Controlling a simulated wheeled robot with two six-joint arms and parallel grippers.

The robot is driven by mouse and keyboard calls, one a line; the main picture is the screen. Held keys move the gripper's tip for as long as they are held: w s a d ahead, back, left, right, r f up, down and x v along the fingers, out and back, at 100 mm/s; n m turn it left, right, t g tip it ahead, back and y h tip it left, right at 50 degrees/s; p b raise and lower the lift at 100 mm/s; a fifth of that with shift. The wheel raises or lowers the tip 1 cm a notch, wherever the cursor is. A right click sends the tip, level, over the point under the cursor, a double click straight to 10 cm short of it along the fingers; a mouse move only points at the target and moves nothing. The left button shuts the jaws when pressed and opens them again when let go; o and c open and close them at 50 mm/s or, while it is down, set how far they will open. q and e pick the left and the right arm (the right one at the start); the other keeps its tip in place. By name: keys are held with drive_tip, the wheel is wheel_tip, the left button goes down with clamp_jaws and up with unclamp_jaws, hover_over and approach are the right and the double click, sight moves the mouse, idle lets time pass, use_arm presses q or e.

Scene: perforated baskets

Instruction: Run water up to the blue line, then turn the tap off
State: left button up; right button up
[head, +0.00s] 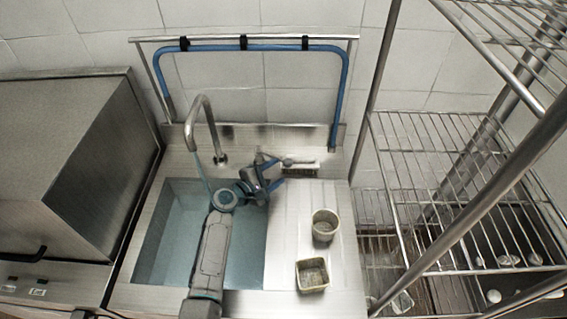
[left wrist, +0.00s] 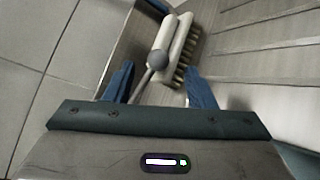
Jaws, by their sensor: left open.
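The curved metal tap (head: 205,118) stands at the back of the sink, and a thin bluish stream (head: 203,174) falls from its spout. The sink basin (head: 150,235) holds bluish water; my left arm covers part of it. I cannot make out a blue line. My left gripper (head: 277,173) is open at the back right of the basin. In the left wrist view, a thin grey rod with a ball end (left wrist: 158,60), seemingly the tap's lever, shows between the blue fingers. I cannot tell whether they touch it. My right gripper is not in view.
A pale brush (left wrist: 183,48) lies just beyond the fingers, bristles showing. A round tub (head: 325,226) and a square tub (head: 312,276) stand on the drainboard. A wire rack (head: 440,160) is at right, a steel machine (head: 65,165) at left. A blue hose (head: 270,47) runs above.

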sight(285, 165)
use_arm(q)
drive_tip(key=w, duration=0.1)
drive_tip(key=w+d+f, duration=0.1)
drive_tip(key=shift+w+d, duration=0.15)
drive_tip(key=shift+w, duration=0.2)
drive_tip(key=shift+p+x, duration=0.3)
drive_tip(key=shift+x, duration=0.65)
drive_tip(key=shift+d, duration=0.15)
drive_tip(key=shift+w, duration=0.1)
clamp_jaws()
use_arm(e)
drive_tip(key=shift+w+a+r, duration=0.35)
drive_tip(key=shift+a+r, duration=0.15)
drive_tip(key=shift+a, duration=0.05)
